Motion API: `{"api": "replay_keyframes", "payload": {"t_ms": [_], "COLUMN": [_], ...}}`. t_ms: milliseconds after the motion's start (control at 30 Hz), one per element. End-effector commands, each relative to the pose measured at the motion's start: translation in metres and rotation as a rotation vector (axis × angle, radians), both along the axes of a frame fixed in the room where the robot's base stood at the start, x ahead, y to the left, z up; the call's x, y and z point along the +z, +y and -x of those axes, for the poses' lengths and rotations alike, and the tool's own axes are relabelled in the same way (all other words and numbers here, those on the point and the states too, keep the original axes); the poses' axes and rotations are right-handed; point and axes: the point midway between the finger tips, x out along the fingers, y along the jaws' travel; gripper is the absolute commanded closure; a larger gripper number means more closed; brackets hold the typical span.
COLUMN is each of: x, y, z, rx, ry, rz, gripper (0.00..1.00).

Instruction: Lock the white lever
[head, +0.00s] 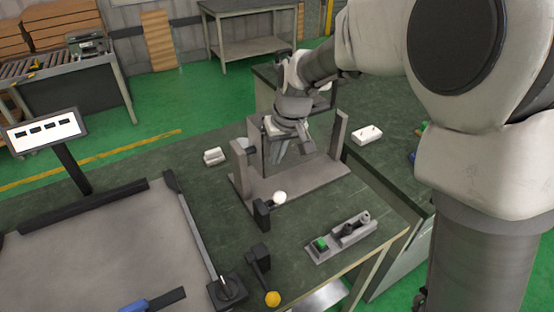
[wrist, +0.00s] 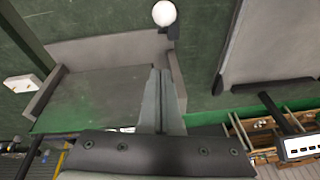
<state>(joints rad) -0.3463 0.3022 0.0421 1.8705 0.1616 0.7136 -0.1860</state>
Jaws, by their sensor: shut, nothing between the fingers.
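The white lever shows as a round white knob (head: 279,197) on a black bracket at the front edge of the grey fixture (head: 318,182). In the wrist view the white knob (wrist: 164,13) is at the top, beyond my fingertips. My gripper (head: 277,160) is above the fixture, near its left upright and behind the knob, apart from it. Its fingers (wrist: 161,72) are together with nothing between them. The lever's arm is mostly hidden behind the knob in the wrist view.
A yellow-knobbed lever (head: 272,298) stands nearer the front. A control box with a green button (head: 320,244) lies to the right. The fixture's right upright (head: 338,135) rises beside my gripper. A grey panel (head: 110,255) fills the left. Small white blocks (head: 215,156) lie behind.

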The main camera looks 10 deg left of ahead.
Motion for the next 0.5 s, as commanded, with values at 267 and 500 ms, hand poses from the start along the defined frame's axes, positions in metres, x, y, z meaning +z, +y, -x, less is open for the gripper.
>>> {"api": "replay_keyframes", "payload": {"t_ms": [267, 500], "x": [-0.058, -0.080], "y": [0.012, 0.007], "z": [-0.011, 0.004], "rx": [0.002, 0.000], "ry": [0.005, 0.001], "rz": [0.002, 0.000], "gripper": [1.00, 1.00]}}
